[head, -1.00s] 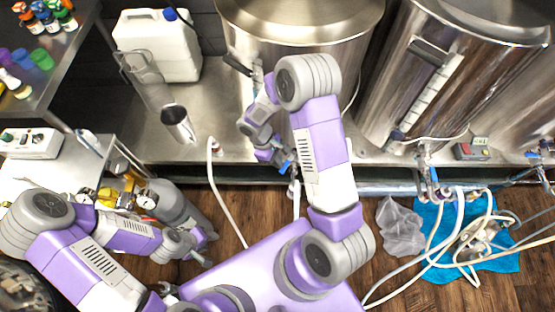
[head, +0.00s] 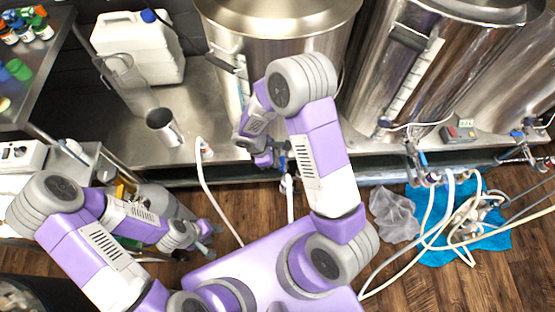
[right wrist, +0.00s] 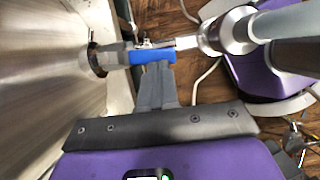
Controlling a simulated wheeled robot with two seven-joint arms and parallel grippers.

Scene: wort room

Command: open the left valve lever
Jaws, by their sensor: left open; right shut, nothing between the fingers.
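The left valve's blue lever (right wrist: 152,57) shows in the right wrist view, at the outlet of the left steel kettle (right wrist: 45,70). The lever lies roughly along the outlet pipe, which runs out from the kettle wall to a white hose fitting. My right gripper (right wrist: 158,72) is shut and empty. Its fingertips are at the lever's side, seemingly touching it; the exact contact is hard to tell. In the head view the right gripper (head: 272,157) is beside the valve, which my arm partly hides. My left gripper (head: 207,240) is open and empty, low at the left, away from the valve.
White hoses (head: 440,220) and a blue cloth (head: 490,243) lie on the floor.

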